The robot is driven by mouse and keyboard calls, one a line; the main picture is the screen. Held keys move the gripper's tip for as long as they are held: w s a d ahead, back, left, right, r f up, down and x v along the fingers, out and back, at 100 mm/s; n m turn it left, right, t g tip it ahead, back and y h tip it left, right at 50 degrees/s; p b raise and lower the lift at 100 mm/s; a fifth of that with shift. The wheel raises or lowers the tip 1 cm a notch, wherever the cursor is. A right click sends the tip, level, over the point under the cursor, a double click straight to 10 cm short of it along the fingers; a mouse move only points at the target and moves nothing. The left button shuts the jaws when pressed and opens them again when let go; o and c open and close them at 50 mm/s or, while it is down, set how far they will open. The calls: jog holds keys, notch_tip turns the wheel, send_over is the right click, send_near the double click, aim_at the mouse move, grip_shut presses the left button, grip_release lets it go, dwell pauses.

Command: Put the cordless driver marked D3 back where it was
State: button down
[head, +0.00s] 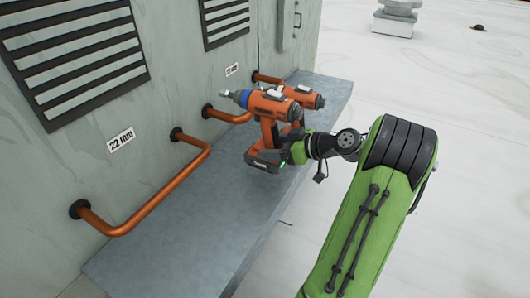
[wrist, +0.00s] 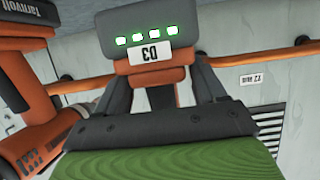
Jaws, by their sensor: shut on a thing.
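The orange and black cordless driver marked D3 (head: 268,104) has a blue nose pointing left toward the wall. Its dark battery base with the D3 label (wrist: 150,54) and several green lights shows upside down in the wrist view. My gripper (wrist: 160,95) is shut on its orange handle; in the head view my gripper (head: 285,148) reaches in from the right. The driver is upright over the grey ledge (head: 200,215); I cannot tell whether its base touches it. A second, similar driver (head: 308,98) stands just behind it, partly hidden; it also shows in the wrist view (wrist: 35,105).
Copper pipes (head: 150,200) stick out from the wall along the ledge, close to the driver's nose. A 22 mm label (head: 121,139) is on the wall below a louvred vent (head: 75,60). The near part of the ledge is clear.

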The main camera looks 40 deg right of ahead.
jog(key=shift+w+a+f+b, duration=0.1)
jog(key=shift+f+b, duration=0.5)
jog(key=shift+f, duration=2.35)
jog(key=shift+f, duration=0.1)
jog(key=shift+c, duration=0.5)
grip_release()
jog(key=shift+f, duration=0.1)
jog(key=shift+s+r, duration=0.2)
jog(key=shift+r, duration=0.05)
jog(key=p+v, duration=0.1)
jog(key=v, duration=1)
jog(key=shift+s+p, duration=0.4)
